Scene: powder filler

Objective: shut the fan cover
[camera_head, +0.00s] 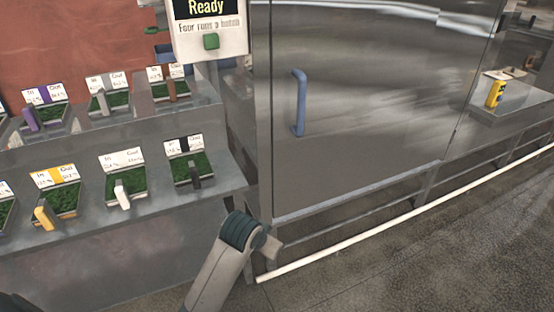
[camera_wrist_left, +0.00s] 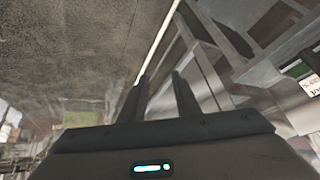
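No part is clearly recognisable as a fan cover. A large grey, glossy panel (camera_head: 375,120) with an upright blue handle (camera_head: 299,102) fills the middle of the head view. I cannot tell whether this panel is the cover or whether it is fully closed. In the left wrist view my left gripper (camera_wrist_left: 160,80) has its two dark fingers apart, with nothing between them. In the head view my arm (camera_head: 235,240) rises from the bottom, its end low in front of the panel's left corner and apart from the handle; the fingers are not clear there. My right gripper is not in view.
A two-level grey bench (camera_head: 110,225) at left holds several green trays with cards and small tools. A "Ready" display with a green button (camera_head: 211,41) stands above. A yellow container (camera_head: 495,92) sits at right. A white rail (camera_head: 400,214) runs along the floor; the floor is clear.

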